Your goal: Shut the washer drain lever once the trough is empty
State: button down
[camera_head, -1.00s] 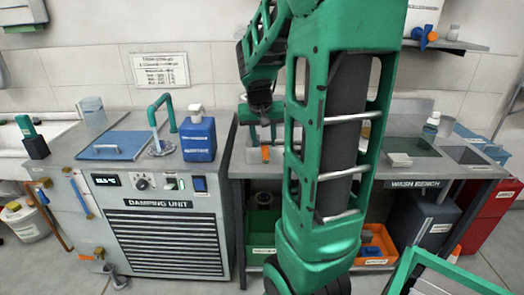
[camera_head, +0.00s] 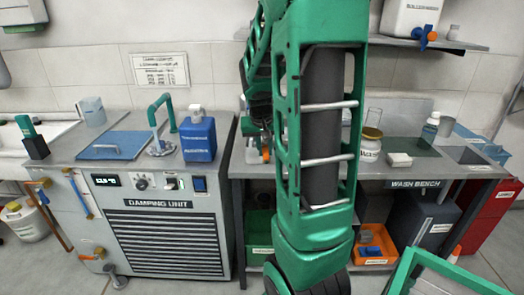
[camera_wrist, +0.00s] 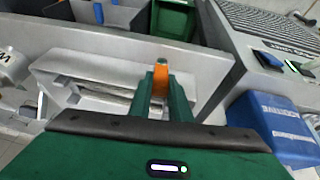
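A small orange lever (camera_head: 266,155) sits at the left end of the wash bench, by the front of a pale grey trough. In the wrist view the lever (camera_wrist: 160,84) stands between my two green fingertips. The trough (camera_wrist: 75,62) lies just beyond and left of the fingers; I cannot make out any liquid in it. My gripper (camera_wrist: 161,88) is down around the lever, one finger on each side with little gap. Whether the fingers press on it is unclear. In the head view my arm hides part of the trough and my gripper (camera_head: 263,140) is small.
The damping unit (camera_head: 165,235) stands left, with a blue bottle (camera_head: 198,140) on it close to my gripper. On the bench (camera_head: 425,172) to the right are a lidded jar (camera_head: 370,148) and a white block (camera_head: 399,159). An orange bin (camera_head: 372,240) sits below.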

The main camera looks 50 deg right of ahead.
jog(key=shift+s+d+t+y, duration=0.2)
jog(key=shift+t+y, duration=0.1)
jog(key=shift+t, duration=0.2)
jog(key=c, duration=1.6)
grip_release()
jog(key=shift+c, duration=0.2)
jog(key=shift+r, duration=0.1)
jog(key=v, duration=1)
jog(key=shift+a+r, duration=0.15)
jog(key=shift+r, duration=0.15)
